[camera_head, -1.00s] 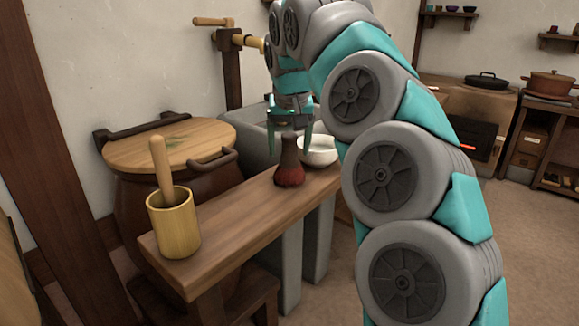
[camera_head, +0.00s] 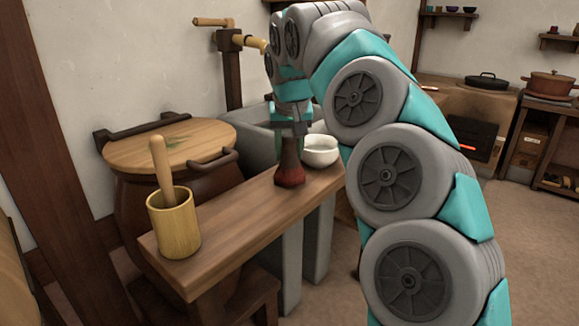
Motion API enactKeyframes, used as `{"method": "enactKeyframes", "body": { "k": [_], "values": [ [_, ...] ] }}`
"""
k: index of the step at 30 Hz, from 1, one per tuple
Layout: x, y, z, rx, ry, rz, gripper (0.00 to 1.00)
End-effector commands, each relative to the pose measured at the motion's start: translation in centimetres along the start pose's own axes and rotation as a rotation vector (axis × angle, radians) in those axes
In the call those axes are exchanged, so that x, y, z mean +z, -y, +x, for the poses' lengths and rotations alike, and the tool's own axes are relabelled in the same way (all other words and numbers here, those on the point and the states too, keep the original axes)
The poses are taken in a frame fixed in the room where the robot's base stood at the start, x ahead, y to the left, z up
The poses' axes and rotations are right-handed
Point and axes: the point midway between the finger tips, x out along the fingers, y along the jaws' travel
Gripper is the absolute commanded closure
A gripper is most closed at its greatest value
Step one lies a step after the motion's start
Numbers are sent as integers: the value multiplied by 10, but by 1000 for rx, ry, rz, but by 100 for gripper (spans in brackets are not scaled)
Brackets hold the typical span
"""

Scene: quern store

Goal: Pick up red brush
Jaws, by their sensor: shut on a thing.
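The red brush (camera_head: 290,176) stands upright on the wooden bench (camera_head: 255,217), with its dark handle up and its red bristles down. My gripper (camera_head: 290,140) comes down from above and is shut on the top of the brush's handle. The brush's base still appears to rest on the bench top. The fingers hide the top end of the handle.
A white bowl (camera_head: 320,151) stands close to the right of the brush. A yellow cup (camera_head: 174,226) with a wooden pestle (camera_head: 162,165) stands at the bench's near left end. A lidded barrel (camera_head: 168,145) is behind the bench. The bench's middle is clear.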

Motion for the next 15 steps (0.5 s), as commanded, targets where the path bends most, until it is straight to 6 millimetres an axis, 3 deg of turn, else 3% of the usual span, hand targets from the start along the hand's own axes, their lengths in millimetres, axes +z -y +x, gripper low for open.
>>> {"method": "enactKeyframes", "body": {
  "k": [3,15],
  "values": [
    [1,0,1,1,3,-1,100],
    [1,0,1,1,4,-1,100]
  ]
}}
